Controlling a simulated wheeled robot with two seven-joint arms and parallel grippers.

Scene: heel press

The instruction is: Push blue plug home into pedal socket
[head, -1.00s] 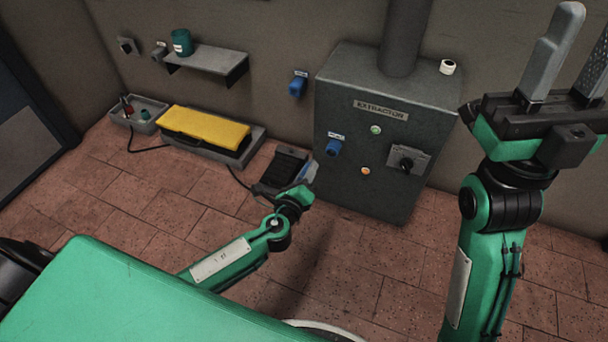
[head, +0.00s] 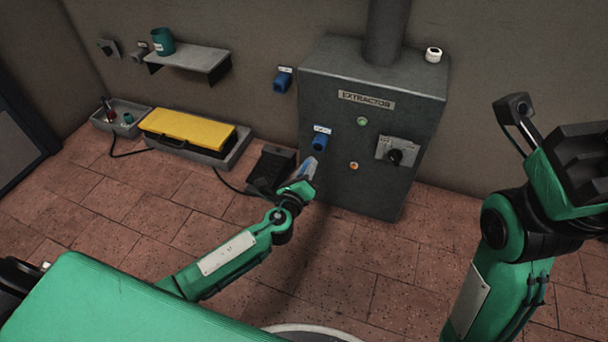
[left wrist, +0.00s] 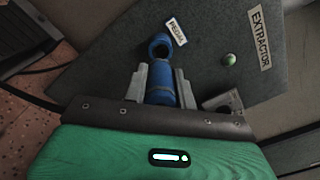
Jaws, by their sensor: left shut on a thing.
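My left gripper (head: 309,167) is shut on a blue plug (left wrist: 160,92), which shows between the fingers in the left wrist view. The gripper is low in front of the grey extractor cabinet (head: 345,95). The blue pedal socket (head: 320,143) is on the cabinet's front, under a small white label. In the left wrist view the socket (left wrist: 160,46) is just beyond the plug, nearly in line with it. I cannot tell whether the plug's tip is inside the socket. My right gripper (head: 580,165) is raised at the right edge; its fingertips are not clear.
A black foot pedal (head: 272,168) is on the floor left of the cabinet. Another blue socket (head: 283,80) is on the wall. A yellow case (head: 188,132) lies on a grey tray, below a shelf (head: 190,58).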

